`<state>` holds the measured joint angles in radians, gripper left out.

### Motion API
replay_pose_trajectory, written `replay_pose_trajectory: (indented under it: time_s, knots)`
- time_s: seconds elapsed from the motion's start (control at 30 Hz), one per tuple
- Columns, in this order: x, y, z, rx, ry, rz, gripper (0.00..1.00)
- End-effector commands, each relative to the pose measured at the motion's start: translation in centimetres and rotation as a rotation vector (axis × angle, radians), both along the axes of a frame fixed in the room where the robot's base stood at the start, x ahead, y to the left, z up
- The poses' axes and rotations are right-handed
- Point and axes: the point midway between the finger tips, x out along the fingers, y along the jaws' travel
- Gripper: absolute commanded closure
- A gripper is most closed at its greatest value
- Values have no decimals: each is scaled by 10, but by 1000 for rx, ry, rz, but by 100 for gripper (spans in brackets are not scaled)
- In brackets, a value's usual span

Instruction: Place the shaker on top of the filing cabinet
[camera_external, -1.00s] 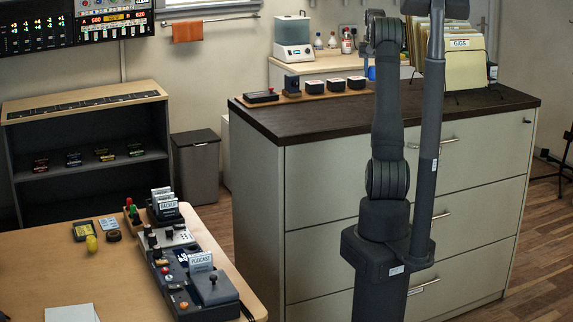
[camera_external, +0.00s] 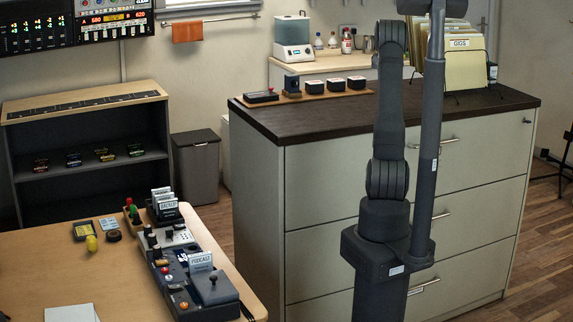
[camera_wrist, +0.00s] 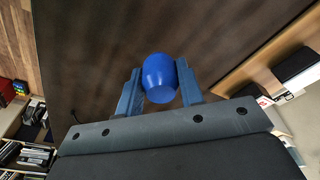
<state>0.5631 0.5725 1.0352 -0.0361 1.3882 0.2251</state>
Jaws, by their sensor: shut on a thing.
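The blue shaker (camera_wrist: 159,84) is a rounded, cup-like shape between the two fingers of my gripper (camera_wrist: 158,72) in the wrist view. My gripper is shut on it. Behind it in the wrist view is the dark, flat top of the filing cabinet (camera_wrist: 95,45). I cannot tell how far the shaker is above that top. In the external view the cream filing cabinet (camera_external: 325,165) stands at the middle right with its dark brown top. My arm stands in front of it and hides the shaker and gripper there.
A wooden strip with small dark blocks (camera_external: 312,87) shows at the cabinet's back edge. A rack of folders (camera_external: 462,60) stands at the right end of the top. The front left part of the top (camera_external: 305,122) is bare. A desk with control boxes (camera_external: 205,285) is at the left.

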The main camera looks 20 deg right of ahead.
Motion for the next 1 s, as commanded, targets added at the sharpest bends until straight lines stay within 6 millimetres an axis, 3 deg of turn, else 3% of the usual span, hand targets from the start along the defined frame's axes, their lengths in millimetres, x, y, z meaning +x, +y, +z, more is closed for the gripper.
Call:
replay_pose_trajectory:
  time_s: [0.1,0.27,0.5,0.9,0.93,1.0]
  knots:
    - [12,7,-8,-1,0,2,88]
    - [16,9,-16,1,1,0,88]
    - [15,9,-48,1,1,0,88]
    - [16,8,-54,-1,-1,0,88]
    - [16,8,-53,-1,-1,0,60]
    - [16,8,-53,-1,-1,0,46]
